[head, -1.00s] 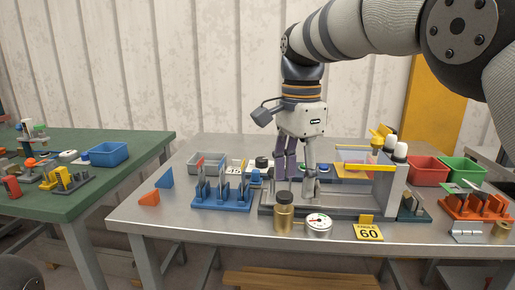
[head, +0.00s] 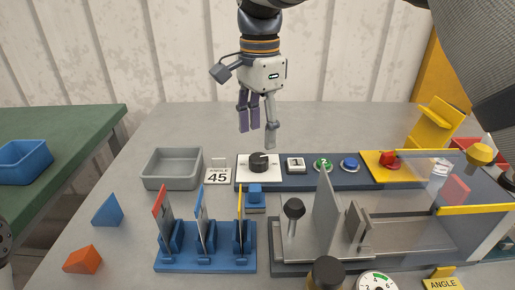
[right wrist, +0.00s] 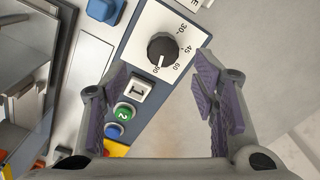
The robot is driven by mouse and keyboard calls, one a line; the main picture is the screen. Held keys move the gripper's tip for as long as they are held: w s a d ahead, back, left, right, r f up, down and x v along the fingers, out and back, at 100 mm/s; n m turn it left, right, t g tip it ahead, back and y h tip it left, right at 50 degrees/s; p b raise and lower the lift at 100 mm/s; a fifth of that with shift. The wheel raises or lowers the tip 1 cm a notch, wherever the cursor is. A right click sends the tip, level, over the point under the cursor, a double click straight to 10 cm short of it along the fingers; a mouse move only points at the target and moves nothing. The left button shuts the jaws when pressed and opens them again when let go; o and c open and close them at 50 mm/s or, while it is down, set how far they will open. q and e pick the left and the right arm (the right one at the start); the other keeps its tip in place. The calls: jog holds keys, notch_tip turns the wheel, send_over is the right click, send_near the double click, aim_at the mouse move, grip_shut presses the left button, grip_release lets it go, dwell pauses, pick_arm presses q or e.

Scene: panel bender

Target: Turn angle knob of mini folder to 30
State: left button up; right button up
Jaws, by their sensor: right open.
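The angle knob (head: 260,161) is a black round knob on a white dial plate at the left end of the mini folder's blue control strip (head: 330,178). In the right wrist view the knob (right wrist: 162,50) has a white line pointing down the picture, towards the high end of a printed scale. The scale's 30 mark (right wrist: 181,29) is at its other end. My right gripper (head: 257,138) is open and empty, fingers down, above and apart from the knob. Its fingers (right wrist: 160,92) show on both sides in the wrist view.
An ANGLE 45 card (head: 218,172) and a grey bin (head: 172,168) lie left of the dial. Button 1 (head: 296,164), green button 2 (head: 323,165) and a blue button (head: 349,164) are right of it. A blue rack (head: 205,260) and a black-knobbed lever (head: 293,210) stand in front.

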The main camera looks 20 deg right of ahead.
aim_at(259, 157)
jog(key=f, duration=0.6)
jog(key=shift+w+f, duration=0.2)
jog(key=shift+f, duration=0.15)
jog(key=c, duration=1.2)
pick_arm(q)
jog(key=shift+w+r, duration=0.2)
jog(key=shift+w, duration=0.15)
pick_arm(e)
jog(key=shift+o, duration=0.2)
